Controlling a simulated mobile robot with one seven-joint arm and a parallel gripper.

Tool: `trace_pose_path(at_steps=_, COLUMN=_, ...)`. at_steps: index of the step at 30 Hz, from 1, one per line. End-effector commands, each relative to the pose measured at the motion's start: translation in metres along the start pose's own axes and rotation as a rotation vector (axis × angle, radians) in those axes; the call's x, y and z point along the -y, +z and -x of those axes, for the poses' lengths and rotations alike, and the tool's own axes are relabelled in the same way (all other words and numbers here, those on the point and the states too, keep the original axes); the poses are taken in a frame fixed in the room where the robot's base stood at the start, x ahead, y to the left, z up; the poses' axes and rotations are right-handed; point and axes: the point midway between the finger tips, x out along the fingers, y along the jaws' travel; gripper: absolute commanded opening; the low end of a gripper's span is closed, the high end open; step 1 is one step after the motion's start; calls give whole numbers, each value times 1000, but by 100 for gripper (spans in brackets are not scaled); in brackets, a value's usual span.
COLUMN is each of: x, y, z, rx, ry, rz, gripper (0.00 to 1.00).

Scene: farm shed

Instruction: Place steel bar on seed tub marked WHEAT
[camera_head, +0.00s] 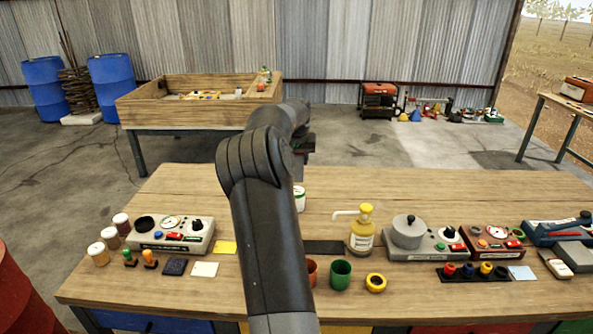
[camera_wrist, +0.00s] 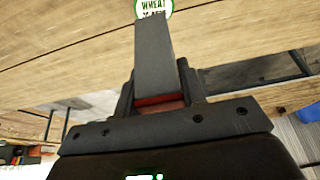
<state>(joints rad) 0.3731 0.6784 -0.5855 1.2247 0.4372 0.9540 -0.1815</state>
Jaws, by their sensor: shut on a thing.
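My gripper (camera_wrist: 158,100) is shut on a grey steel bar (camera_wrist: 154,58) in the wrist view. The bar sticks out lengthwise from between the fingers. A white round tub marked WHEAT in green (camera_wrist: 153,6) shows at the top edge, just beyond the bar's far end. The bar overlaps it in the picture; I cannot tell whether they touch. In the head view a small white tub (camera_head: 300,200) stands on the bench, partly hidden behind my arm, its label too small to read. My arm mostly hides the gripper there, and the bar cannot be made out.
The wooden bench (camera_head: 430,190) is clear along its back. Along its front stand a grey control box (camera_head: 172,236), a yellow pump bottle (camera_head: 362,232), a green cup (camera_head: 341,273) and a pot on a hotplate (camera_head: 408,231). A wooden-walled table (camera_head: 195,100) stands behind.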

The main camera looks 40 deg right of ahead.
Motion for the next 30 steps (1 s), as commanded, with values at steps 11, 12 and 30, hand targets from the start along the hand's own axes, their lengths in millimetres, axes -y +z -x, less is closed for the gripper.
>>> trace_pose_path(at_steps=11, x=5, y=13, z=-35, rx=0, ry=0, rz=0, gripper=6)
trace_pose_path(at_steps=12, x=5, y=14, z=-39, rx=0, ry=-1, rz=-1, gripper=6)
trace_pose_path(at_steps=30, x=5, y=16, z=-43, rx=-1, ry=-1, rz=0, gripper=54)
